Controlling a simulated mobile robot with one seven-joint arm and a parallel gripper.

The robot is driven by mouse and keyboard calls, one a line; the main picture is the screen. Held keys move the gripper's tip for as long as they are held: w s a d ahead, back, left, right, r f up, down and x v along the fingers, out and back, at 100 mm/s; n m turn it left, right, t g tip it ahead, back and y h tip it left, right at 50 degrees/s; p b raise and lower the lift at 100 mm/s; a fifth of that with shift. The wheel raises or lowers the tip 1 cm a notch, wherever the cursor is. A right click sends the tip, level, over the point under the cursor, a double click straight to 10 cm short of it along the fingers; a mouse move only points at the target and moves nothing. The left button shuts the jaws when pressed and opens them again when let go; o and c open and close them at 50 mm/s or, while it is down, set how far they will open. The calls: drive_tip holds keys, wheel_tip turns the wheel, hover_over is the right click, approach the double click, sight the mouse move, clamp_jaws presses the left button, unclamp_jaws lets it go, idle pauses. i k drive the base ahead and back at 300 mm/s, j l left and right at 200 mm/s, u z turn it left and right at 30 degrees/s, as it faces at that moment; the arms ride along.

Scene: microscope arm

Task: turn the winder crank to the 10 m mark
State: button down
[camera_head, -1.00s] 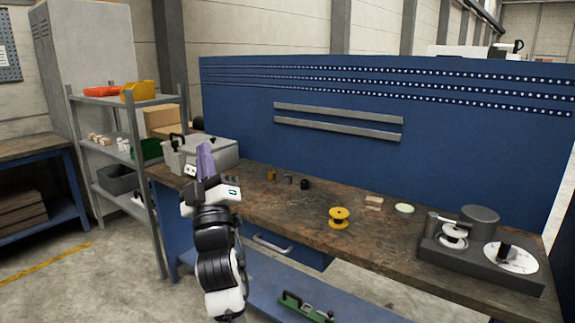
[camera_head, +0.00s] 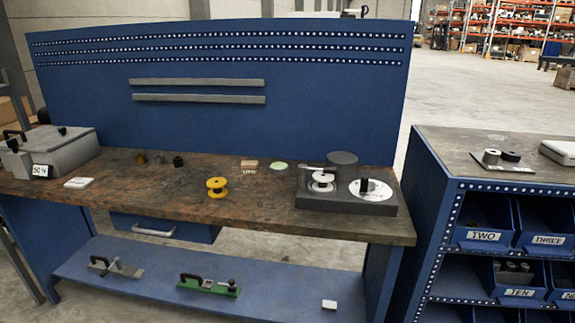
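The winder (camera_head: 346,202) is a dark grey box at the right end of the workbench. A white round dial (camera_head: 381,188) lies on its right side, with a black crank or knob (camera_head: 364,186) standing on it. The dial's marks are too small to read. A white spool (camera_head: 322,182) sits on the winder's left part, under a grey arm. A dark cylinder (camera_head: 342,162) stands at its back. My gripper is not in the current view.
A yellow spool (camera_head: 217,187) stands left of the winder. A wooden block (camera_head: 250,164), a pale green disc (camera_head: 279,167) and small cylinders (camera_head: 159,160) lie along the back. A grey case (camera_head: 52,150) sits at left. A bin cabinet (camera_head: 490,222) stands at right beyond a gap.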

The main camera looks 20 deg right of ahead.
sight(365, 186)
drive_tip(key=i+l+z, duration=0.2)
drive_tip(key=z, duration=0.2)
drive_tip(key=i+l+z, duration=0.1)
drive_tip(key=i+z, duration=0.15)
drive_tip(key=z, duration=0.15)
drive_tip(key=i+z, duration=0.35)
drive_tip(key=k+l, duration=0.05)
drive_tip(key=k, duration=0.05)
